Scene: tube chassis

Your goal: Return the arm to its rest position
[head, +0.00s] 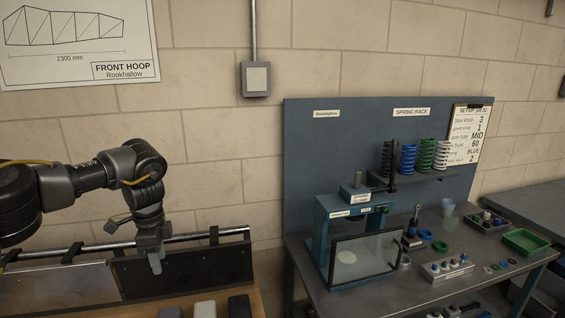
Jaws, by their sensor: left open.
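My left arm comes in from the left in the head view, bends at a dark elbow and points down. Its grey left gripper (155,265) hangs in front of a dark panel, above the left bench. It is open and I see nothing between its fingers. The fingertips are small and the gap between them is hard to make out. My right gripper is not in view.
A metal rail (195,236) runs behind the gripper along the wall. Grey blocks (205,309) lie below it. To the right, a steel bench (390,300) carries a blue press frame (320,232), a spring rack (425,177) and a green tray (526,241). Bare wall separates them.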

